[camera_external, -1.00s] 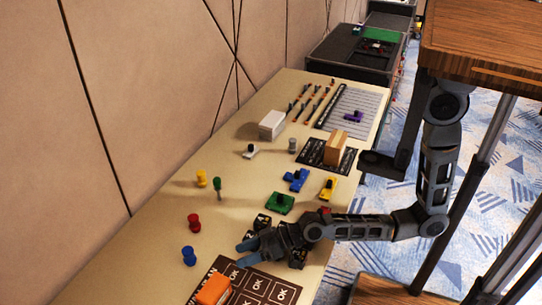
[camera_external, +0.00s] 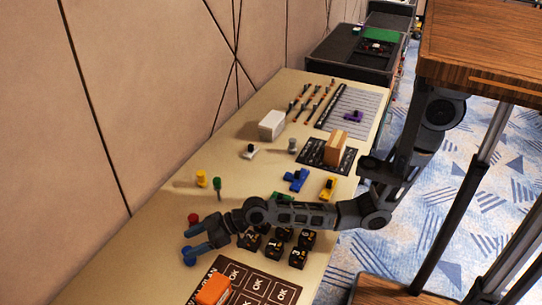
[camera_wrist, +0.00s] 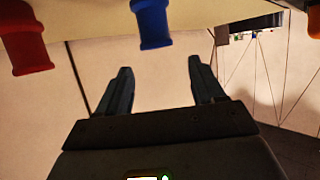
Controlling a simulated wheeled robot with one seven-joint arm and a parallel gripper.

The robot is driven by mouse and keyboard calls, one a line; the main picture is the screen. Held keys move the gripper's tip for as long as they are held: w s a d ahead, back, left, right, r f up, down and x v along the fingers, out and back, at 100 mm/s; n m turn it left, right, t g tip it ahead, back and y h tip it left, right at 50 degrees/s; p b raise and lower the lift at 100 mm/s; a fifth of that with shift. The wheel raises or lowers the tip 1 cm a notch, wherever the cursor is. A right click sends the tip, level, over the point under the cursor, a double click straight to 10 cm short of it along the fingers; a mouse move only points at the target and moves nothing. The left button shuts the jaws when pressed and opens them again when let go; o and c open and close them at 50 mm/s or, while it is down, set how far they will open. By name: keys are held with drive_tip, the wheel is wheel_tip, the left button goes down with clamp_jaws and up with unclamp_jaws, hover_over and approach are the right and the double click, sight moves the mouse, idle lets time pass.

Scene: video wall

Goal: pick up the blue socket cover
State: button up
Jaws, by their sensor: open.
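The blue spool-shaped piece, which fits the blue socket cover (camera_external: 188,257), is at the near left of the table, partly hidden by my gripper. In the wrist view the blue cover (camera_wrist: 152,22) appears at the top, just beyond the fingertips and sideways between them. My gripper (camera_external: 188,242) is open, with its fingers pointing left, close to the cover. In the wrist view nothing is between the fingers of my gripper (camera_wrist: 160,68). I cannot tell whether a finger touches the cover.
A red spool-shaped piece (camera_external: 193,219) stands close beside the blue one, also seen at upper left in the wrist view (camera_wrist: 27,45). Several black cubes (camera_external: 276,249) sit under my arm. An orange block (camera_external: 213,290) lies on the dark OK board (camera_external: 278,293). A wall borders the table's left.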

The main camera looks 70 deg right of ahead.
sight(190, 262)
wheel_tip(190, 262, down, 3)
drive_tip(key=shift+r, duration=0.1)
drive_tip(key=shift+x, duration=1.05)
drive_tip(key=shift+w+a+f, duration=0.25)
drive_tip(key=shift+f, duration=0.1)
drive_tip(key=shift+c, duration=0.2)
drive_tip(key=c, duration=1)
drive_tip(key=shift+r, duration=0.1)
